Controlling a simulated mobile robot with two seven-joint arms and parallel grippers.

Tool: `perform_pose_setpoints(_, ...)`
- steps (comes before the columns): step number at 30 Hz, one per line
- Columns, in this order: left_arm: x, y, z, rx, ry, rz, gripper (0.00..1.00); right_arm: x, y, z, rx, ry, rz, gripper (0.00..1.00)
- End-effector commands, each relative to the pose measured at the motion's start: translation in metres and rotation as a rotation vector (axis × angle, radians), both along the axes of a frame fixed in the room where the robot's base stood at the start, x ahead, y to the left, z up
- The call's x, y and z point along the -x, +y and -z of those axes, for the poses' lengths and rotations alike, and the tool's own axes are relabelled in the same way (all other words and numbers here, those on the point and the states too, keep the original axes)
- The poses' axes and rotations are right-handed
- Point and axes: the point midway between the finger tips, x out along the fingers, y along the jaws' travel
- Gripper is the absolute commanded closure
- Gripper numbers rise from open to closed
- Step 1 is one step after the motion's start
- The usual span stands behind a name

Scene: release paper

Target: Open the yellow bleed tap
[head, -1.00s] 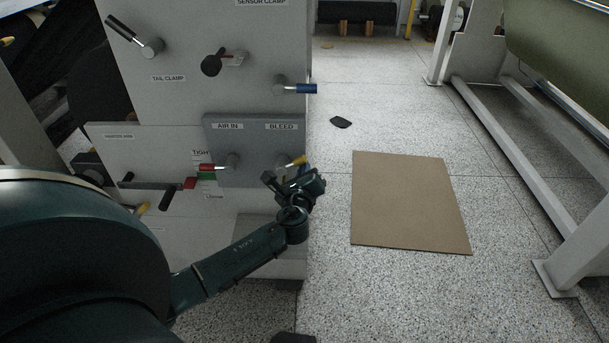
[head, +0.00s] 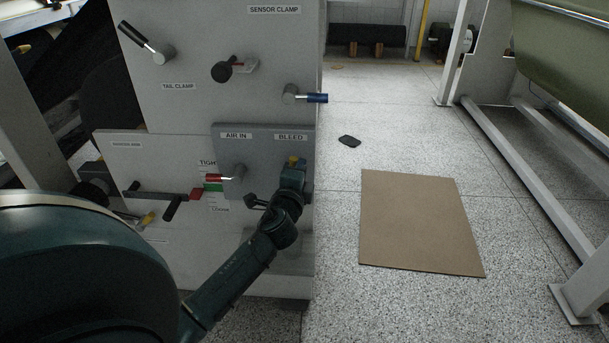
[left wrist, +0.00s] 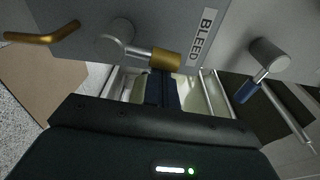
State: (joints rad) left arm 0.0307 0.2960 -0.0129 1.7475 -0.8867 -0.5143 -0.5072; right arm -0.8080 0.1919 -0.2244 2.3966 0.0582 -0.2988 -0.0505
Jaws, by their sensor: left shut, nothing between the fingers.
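The yellow bleed tap (head: 293,160) is on the grey panel under the BLEED label, its lever pointing up in the head view, its hub mostly hidden by my gripper. In the left wrist view its yellow grip (left wrist: 167,59) extends from a grey hub towards the BLEED label. My left gripper (head: 291,172) is in front of the tap, just below the yellow grip. Its fingers (left wrist: 160,88) are shut and empty, close to the grip; I cannot tell whether they touch it. My right gripper is not in view.
The red AIR IN lever (head: 222,178) is left of my gripper. A blue-handled lever (head: 317,98) juts out above. A black lever (head: 172,207) is lower left. A brown board (head: 420,222) lies on the floor right of the panel, with open floor around it.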

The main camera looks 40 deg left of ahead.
Motion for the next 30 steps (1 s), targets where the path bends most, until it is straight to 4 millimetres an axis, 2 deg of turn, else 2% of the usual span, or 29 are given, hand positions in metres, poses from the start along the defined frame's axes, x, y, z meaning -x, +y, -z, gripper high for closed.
perform_pose_setpoints(9,0.0038,0.0065,-0.0017,0.097,-0.058,-0.004,1.00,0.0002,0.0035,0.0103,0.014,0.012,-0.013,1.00)
perform_pose_setpoints(30,0.0033,0.0074,-0.0023,0.113,-0.067,-0.003,1.00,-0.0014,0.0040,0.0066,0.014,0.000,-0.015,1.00)
